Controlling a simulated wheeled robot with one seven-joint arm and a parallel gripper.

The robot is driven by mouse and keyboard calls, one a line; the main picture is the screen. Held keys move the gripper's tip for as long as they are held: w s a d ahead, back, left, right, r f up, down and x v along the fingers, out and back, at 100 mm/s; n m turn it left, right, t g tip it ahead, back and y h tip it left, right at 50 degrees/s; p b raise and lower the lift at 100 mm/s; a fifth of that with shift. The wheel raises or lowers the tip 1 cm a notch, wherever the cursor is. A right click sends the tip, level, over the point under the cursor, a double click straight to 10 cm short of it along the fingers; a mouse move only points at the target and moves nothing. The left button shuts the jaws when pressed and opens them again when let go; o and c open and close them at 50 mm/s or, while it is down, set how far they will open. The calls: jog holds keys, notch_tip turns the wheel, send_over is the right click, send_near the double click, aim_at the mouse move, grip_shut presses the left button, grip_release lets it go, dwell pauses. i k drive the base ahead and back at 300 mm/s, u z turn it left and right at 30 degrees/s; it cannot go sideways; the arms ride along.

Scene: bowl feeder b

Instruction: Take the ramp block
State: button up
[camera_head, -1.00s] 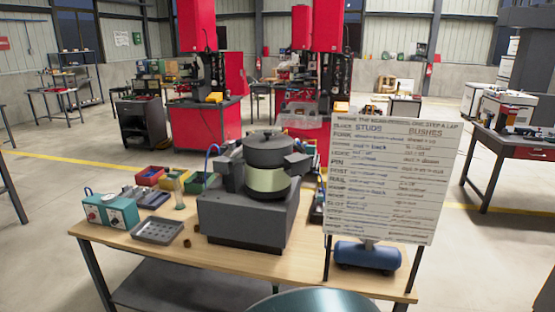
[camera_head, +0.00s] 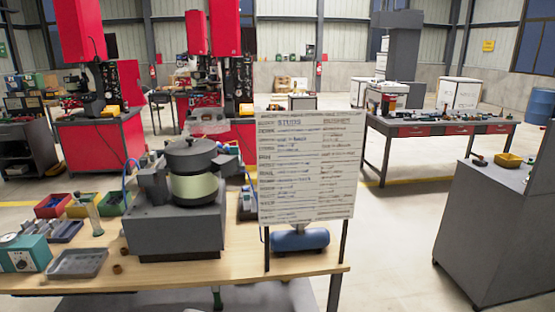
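I cannot make out the ramp block in this view. The bowl feeder (camera_head: 190,170), a dark drum with a pale green band, stands on a grey base block (camera_head: 172,232) on the wooden table (camera_head: 215,268). A small dark brown piece (camera_head: 118,269) lies on the table left of the base, too small to identify. A grey tray (camera_head: 77,264) is at the left, next to a teal control box (camera_head: 25,254). My gripper is not in view.
Small red (camera_head: 52,205), yellow (camera_head: 82,204) and green (camera_head: 113,203) bins sit at the back left. A grey cabinet (camera_head: 490,225) is at right; open floor lies between.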

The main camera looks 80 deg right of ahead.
aim_at(234, 150)
jog(key=z, duration=2.35)
jog(key=i, duration=0.35)
